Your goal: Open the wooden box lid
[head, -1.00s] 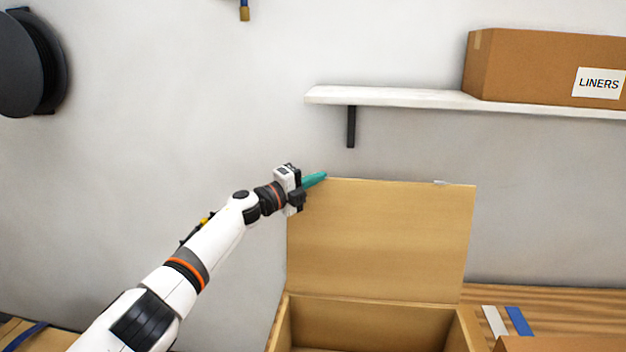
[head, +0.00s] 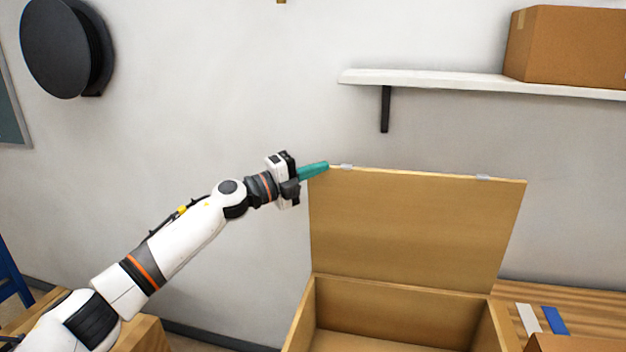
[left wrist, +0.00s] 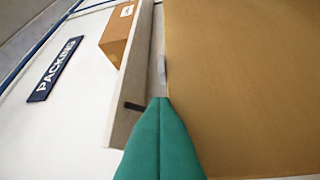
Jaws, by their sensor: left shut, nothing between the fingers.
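The wooden box (head: 395,315) stands on a wooden table, and its inside shows from above. Its lid (head: 415,230) is raised and stands about upright at the back. Two small pale tabs show on the lid's top edge. My left gripper (head: 318,169) has teal fingers and is shut and empty at the lid's upper left corner. The fingers look very close to the edge; I cannot tell if they touch. In the left wrist view the teal fingers (left wrist: 160,145) lie beside the lid's face (left wrist: 245,90). My right gripper is out of view.
A white shelf (head: 450,83) on the wall behind holds a cardboard box (head: 568,47). A white strip (head: 528,319) and a blue strip (head: 555,320) lie on the table right of the box. A PACKING sign (left wrist: 56,69) shows in the left wrist view.

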